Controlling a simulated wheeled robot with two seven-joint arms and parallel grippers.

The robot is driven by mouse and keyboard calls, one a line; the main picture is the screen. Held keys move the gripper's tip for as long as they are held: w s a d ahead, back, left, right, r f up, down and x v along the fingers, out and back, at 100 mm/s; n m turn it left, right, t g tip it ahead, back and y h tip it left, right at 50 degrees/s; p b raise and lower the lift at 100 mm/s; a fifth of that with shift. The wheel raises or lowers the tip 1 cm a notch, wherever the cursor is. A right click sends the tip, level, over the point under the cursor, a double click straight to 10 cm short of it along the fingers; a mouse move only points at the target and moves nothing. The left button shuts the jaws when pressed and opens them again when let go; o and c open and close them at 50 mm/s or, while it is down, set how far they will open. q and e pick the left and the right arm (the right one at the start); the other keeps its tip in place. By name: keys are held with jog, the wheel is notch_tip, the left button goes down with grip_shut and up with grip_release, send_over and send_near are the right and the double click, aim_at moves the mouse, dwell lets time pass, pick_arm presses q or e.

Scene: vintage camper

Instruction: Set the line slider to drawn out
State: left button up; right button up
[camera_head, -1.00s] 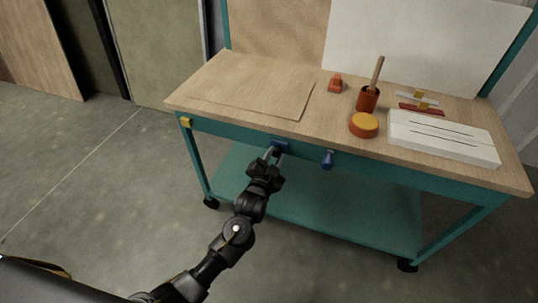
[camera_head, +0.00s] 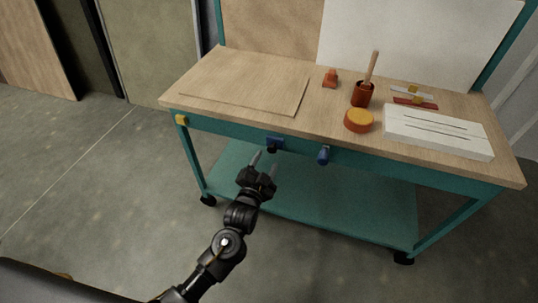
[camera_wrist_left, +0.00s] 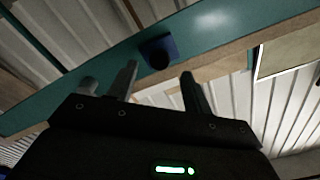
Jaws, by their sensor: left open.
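A blue fitting (camera_head: 275,143) with a dark round knob is on the teal front rail of the workbench. I cannot tell for certain which of these is the line slider. My left gripper (camera_head: 264,163) is open and empty, just below and in front of the left fitting, apart from it. In the left wrist view, the blue plate with its dark knob (camera_wrist_left: 158,51) shows beyond the spread fingers (camera_wrist_left: 159,76). My right gripper is not in view.
On the wooden workbench top (camera_head: 210,75) are a red pot with a brush (camera_head: 362,95), an orange-yellow round piece (camera_head: 359,120), a small orange block (camera_head: 330,78) and a white slotted block (camera_head: 437,131). A lower teal shelf (camera_head: 330,205) lies beneath. Open floor is at the left.

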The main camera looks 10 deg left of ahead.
pick_arm(q)
jog(key=s, duration=0.6)
jog(key=shift+s+a, duration=0.2)
jog(key=shift+a, duration=0.2)
